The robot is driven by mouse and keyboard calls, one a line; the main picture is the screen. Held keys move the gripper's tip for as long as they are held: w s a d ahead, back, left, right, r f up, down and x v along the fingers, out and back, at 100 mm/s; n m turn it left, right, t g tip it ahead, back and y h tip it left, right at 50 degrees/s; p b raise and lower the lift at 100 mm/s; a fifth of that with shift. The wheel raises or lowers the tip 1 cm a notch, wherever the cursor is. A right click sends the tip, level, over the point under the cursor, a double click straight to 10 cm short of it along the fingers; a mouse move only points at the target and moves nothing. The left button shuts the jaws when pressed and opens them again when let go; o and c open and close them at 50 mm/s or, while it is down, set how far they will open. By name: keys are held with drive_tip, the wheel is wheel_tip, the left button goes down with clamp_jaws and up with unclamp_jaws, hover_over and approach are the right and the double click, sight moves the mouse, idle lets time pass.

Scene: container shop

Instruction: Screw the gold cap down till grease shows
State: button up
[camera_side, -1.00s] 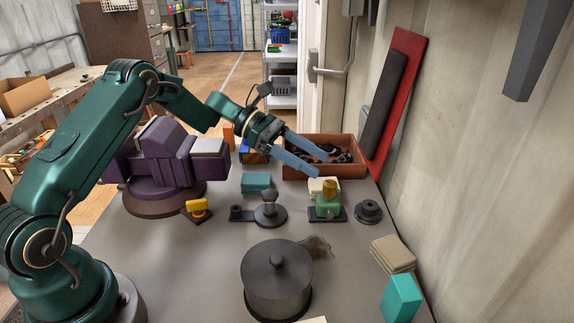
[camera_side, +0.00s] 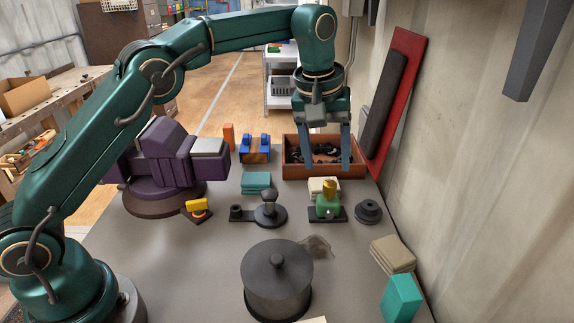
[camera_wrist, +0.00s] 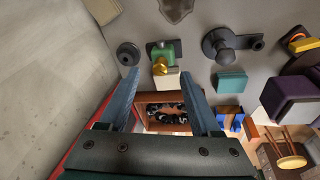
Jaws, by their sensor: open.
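The gold cap (camera_side: 328,188) stands upright on top of a small green body (camera_side: 325,209), which sits on a dark base plate on the grey table. The cap also shows in the wrist view (camera_wrist: 160,67), with the green body (camera_wrist: 163,50) beside it. My gripper (camera_side: 327,167) points downward, open and empty, above and slightly behind the cap in the side view. In the wrist view my two fingers (camera_wrist: 160,73) lie either side of the cap's line, apart from it. No grease can be made out at the cap.
A cream block (camera_side: 316,184) stands just behind the green body. A brown bin (camera_side: 292,160) of dark parts is at the back. A dark round piece (camera_side: 368,211) is right, a dark knobbed fixture (camera_side: 268,212) left, a lidded pot (camera_side: 277,283) in front.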

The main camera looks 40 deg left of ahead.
drive_tip(key=w+r+m+t+y, duration=0.2)
hover_over(330, 183)
drive_tip(key=s, duration=0.2)
drive_tip(key=shift+f, duration=2.3)
drive_tip(key=shift+s+d+x, duration=0.1)
drive_tip(key=shift+d+x, duration=0.05)
drive_tip(key=shift+x, duration=0.65)
drive_tip(key=shift+s+d+x, duration=0.1)
drive_tip(key=shift+d+x, duration=0.1)
drive_tip(key=shift+x, duration=0.6)
drive_tip(key=shift+s+d+x, duration=0.1)
drive_tip(key=shift+d+x, duration=0.05)
drive_tip(key=shift+x, duration=0.65)
drive_tip(key=shift+f, duration=0.2)
clamp_jaws()
